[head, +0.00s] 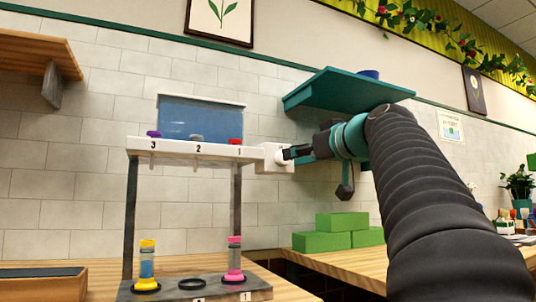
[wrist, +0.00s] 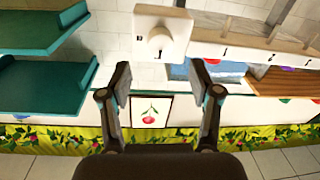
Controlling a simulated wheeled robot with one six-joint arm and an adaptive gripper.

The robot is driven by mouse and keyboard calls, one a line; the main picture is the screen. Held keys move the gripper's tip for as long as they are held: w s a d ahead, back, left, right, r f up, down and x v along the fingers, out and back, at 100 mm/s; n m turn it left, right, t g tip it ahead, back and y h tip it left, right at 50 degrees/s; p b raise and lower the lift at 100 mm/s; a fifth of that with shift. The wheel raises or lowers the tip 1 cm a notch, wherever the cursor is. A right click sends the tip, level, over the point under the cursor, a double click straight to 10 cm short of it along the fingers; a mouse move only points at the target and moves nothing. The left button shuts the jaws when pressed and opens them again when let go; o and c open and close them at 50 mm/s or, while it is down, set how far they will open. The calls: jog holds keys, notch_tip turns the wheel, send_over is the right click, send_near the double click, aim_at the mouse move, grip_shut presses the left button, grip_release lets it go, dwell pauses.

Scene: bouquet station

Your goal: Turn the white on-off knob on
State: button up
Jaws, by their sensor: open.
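The white on-off knob (wrist: 158,42) is a round dial on the face of a white box (wrist: 182,24) in the upper middle of the wrist view. In the head view the same box (head: 268,160) sits at the right end of the white dispenser bar (head: 190,149). My gripper (wrist: 161,82) is open and empty, with its two fingers spread below the knob in the wrist view. In the head view my gripper (head: 286,154) is at the right side of the box and covers part of it; the knob is hard to make out there. I cannot tell whether it touches.
A blue tank (head: 200,118) stands on the bar, which is marked 1, 2, 3. Two tubes, one with a pink base (head: 234,262) and one with a yellow base (head: 147,268), stand below. A teal shelf (head: 345,92) hangs above my gripper. Green blocks (head: 338,232) lie on the counter.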

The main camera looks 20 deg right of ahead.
jog(key=w+p, duration=0.1)
jog(key=w, duration=0.5)
jog(key=shift+a, duration=0.3)
jog(key=c, duration=1.1)
jog(key=shift+c, duration=0.2)
